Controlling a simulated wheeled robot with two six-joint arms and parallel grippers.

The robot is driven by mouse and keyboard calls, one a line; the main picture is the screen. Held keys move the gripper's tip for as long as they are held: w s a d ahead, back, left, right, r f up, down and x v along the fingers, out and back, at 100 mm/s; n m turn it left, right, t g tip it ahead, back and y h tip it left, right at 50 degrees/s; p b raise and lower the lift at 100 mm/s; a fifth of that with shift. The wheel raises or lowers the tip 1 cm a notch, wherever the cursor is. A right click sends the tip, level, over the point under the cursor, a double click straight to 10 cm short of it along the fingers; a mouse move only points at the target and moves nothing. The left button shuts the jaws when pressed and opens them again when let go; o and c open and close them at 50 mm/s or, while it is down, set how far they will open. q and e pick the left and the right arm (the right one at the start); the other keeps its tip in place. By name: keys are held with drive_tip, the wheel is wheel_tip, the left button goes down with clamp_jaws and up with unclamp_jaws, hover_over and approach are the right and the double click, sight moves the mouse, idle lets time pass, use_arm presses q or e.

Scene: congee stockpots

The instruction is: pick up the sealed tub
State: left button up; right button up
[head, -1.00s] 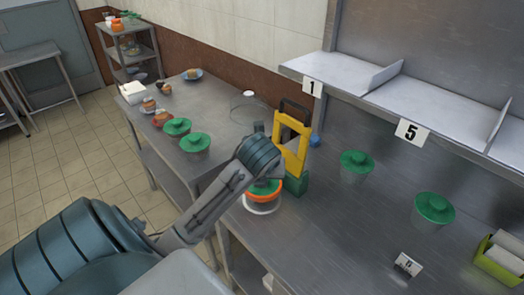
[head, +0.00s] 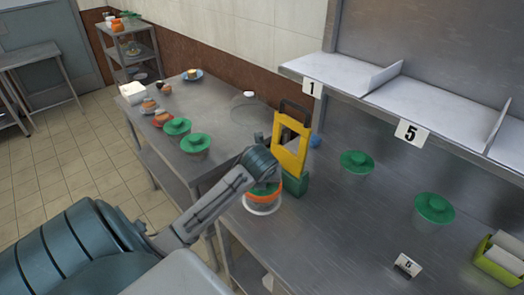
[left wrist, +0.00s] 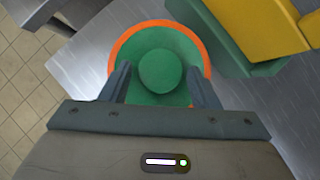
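A tub with a green lid and an orange ring around its rim (head: 263,199) stands on the steel counter beside a yellow and green device. In the left wrist view its round lid knob (left wrist: 160,71) lies midway between my fingers. My left gripper (left wrist: 157,78) is open above the lid, with one finger on each side of the knob and a gap to it on both sides. In the head view my left wrist hides part of the lid. I cannot tell how far the fingertips are above the lid. My right gripper is in neither view.
The yellow device (head: 291,151) stands close behind the tub. Other green-lidded tubs stand on the right counter (head: 357,160) (head: 434,207) and left table (head: 177,127) (head: 195,143). A shelf with numbered tags (head: 350,80) runs above the counter.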

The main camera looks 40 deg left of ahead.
use_arm(q)
clamp_jaws()
drive_tip(key=shift+r, duration=0.15)
drive_tip(key=shift+w+r, duration=0.1)
drive_tip(key=shift+r, duration=0.5)
wheel_tip(320, 180, up, 2)
drive_tip(key=shift+r+b, duration=0.1)
drive_tip(key=shift+b, duration=0.45)
drive_tip(key=s+d+p, duration=0.1)
drive_tip(key=s+p, duration=0.1)
drive_tip(key=s, duration=0.6)
drive_tip(key=s+d+r+p, duration=0.1)
drive_tip(key=s+d+p, duration=0.1)
drive_tip(key=s, duration=0.5)
drive_tip(key=shift+s+r+p, duration=0.2)
drive_tip(key=shift+s+p, duration=0.2)
